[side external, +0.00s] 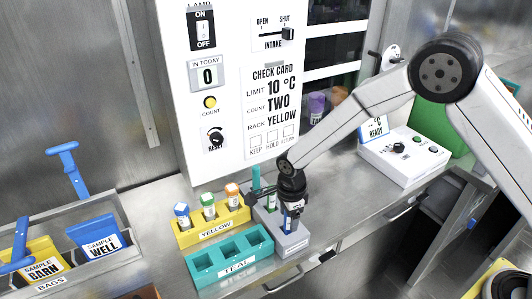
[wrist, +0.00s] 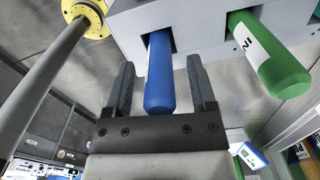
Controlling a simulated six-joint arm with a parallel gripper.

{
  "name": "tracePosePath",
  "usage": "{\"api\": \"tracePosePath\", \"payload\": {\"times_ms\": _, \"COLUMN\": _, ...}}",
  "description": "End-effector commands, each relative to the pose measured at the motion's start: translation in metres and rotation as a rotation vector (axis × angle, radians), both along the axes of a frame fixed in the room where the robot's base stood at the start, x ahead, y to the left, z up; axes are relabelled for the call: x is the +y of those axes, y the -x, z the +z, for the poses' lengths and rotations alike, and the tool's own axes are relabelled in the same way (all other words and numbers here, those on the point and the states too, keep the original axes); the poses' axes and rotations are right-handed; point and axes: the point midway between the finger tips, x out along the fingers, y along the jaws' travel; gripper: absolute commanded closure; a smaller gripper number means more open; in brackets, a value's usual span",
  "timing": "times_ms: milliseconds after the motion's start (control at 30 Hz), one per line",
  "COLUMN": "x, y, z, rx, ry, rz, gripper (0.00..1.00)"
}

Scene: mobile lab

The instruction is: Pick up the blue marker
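The blue marker (wrist: 160,75) stands in a slot of a grey block (wrist: 200,22) in the wrist view. My gripper (wrist: 160,62) is open, with one finger on each side of the marker and a visible gap on both sides. In the side view my gripper (side external: 290,205) is over the grey block (side external: 291,241), and a small part of the blue marker (side external: 288,222) shows below it. A green marker (wrist: 268,55) stands in the same block, to the right of the blue one in the wrist view.
A yellow rack (side external: 215,228) with several capped tubes stands left of the grey block. A teal rack (side external: 229,259) with empty-looking slots stands in front of it. A white control box (side external: 405,158) is at the right.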

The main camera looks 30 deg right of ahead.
Motion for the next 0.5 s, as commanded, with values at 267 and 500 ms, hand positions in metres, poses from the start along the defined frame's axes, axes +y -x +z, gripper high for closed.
{"api": "tracePosePath", "payload": {"times_ms": 267, "x": 0.0, "y": 0.0, "z": 0.0002, "rx": 0.0, "ry": 0.0, "rz": 0.0, "gripper": 1.0}}
{"api": "tracePosePath", "payload": {"times_ms": 500, "x": 0.0, "y": -0.0001, "z": 0.0004, "rx": 0.0, "ry": 0.0, "rz": 0.0, "gripper": 1.0}}
